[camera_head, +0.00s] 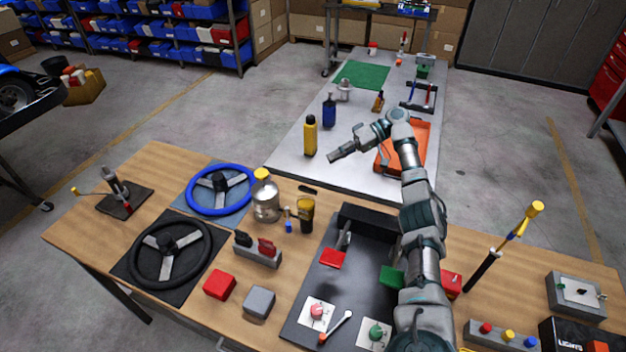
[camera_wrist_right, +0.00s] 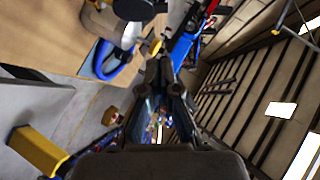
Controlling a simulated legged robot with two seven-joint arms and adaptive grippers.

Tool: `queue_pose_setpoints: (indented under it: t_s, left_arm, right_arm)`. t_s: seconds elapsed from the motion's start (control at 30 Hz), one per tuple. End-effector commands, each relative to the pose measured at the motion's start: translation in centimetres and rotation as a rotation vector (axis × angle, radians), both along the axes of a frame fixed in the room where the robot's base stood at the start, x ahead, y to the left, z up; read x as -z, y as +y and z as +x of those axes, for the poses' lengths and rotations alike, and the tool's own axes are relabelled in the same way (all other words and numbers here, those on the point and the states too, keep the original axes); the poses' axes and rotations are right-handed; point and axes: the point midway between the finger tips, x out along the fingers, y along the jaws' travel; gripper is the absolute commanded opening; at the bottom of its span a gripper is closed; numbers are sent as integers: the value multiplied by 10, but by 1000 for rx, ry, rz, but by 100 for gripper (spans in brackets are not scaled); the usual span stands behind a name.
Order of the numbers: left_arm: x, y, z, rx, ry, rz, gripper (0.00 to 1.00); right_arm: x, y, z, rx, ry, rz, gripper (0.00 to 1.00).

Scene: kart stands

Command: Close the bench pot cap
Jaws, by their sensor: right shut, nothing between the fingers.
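A silvery round pot (camera_head: 266,206) stands on the wooden bench, right of the blue steering wheel. A yellow cap (camera_head: 262,174) shows at its top; I cannot tell how it sits on the rim. In the right wrist view the silvery pot (camera_wrist_right: 98,24) appears at the upper left, partly cut off. My right gripper (camera_head: 334,156) is shut and empty, pointing left above the grey table, beyond the pot and to its right, apart from it. Its closed fingers (camera_wrist_right: 165,68) also show in the right wrist view. My left gripper is out of view.
A yellow bottle (camera_head: 310,138) and a blue bottle (camera_head: 329,112) stand near my right gripper on the grey table (camera_head: 285,148). A dark amber jar (camera_head: 305,214) stands close right of the pot. The blue wheel (camera_head: 220,206) lies left of it.

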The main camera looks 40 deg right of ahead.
Motion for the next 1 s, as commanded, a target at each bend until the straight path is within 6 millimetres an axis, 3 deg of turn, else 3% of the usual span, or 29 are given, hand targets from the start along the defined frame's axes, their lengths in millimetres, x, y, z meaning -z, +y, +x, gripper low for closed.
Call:
queue_pose_setpoints:
  t_s: [0.27, 0.4, 0.63, 1.0]
  left_arm:
    - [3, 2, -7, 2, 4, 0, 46]
    - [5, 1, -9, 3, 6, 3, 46]
    - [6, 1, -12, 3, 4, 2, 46]
    - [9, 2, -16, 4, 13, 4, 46]
  right_arm:
    - [21, 54, 20, -4, 1, 1, 0]
    - [32, 66, 12, -3, 1, -1, 0]
    - [41, 78, 6, 0, 0, 2, 0]
    - [42, 81, 5, 1, -1, 4, 0]
